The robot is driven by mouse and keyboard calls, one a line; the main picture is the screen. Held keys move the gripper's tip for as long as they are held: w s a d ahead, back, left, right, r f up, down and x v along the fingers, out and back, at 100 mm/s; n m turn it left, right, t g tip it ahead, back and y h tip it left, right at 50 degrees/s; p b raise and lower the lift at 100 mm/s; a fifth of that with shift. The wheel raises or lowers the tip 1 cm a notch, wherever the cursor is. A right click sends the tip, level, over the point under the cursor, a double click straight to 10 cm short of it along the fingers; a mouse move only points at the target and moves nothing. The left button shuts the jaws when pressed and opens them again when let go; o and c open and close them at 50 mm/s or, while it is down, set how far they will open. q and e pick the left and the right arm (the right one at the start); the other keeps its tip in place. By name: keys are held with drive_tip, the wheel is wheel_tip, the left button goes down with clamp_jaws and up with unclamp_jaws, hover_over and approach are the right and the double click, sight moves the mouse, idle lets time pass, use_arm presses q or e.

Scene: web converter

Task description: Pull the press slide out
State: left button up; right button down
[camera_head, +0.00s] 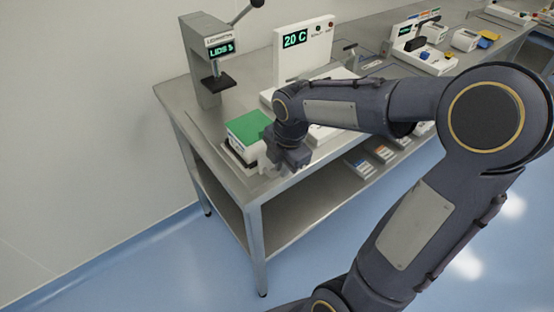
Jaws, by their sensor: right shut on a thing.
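The grey lid press (205,72) stands at the left end of the steel table, with a green "LIDS" display, a black press head and a lever on top. The press slide (238,152) is at the table's front left corner, in front of the press, and carries a green block (248,127). My right gripper (272,160) is at the slide's right front side, pointing down, and is shut on the slide. The fingers and the exact grip spot are mostly hidden by my wrist. My left gripper is not in view.
A white unit with a "20 C" display (295,40) stands behind my right forearm. More devices (425,58) stand farther along the table (262,80). Several small boxes (362,168) lie on the lower shelf. The floor in front of the table is clear.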

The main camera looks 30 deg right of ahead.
drive_tip(key=shift+s, duration=0.2)
drive_tip(key=c, duration=1.5)
unclamp_jaws()
drive_tip(key=shift+s, duration=0.2)
drive_tip(key=shift+w, duration=0.1)
drive_tip(key=r, duration=0.2)
drive_tip(key=s+r, duration=0.1)
drive_tip(key=r, duration=0.4)
drive_tip(key=shift+s+d+r, duration=0.1)
drive_tip(key=shift+s+r, duration=0.05)
drive_tip(key=shift+r, duration=0.2)
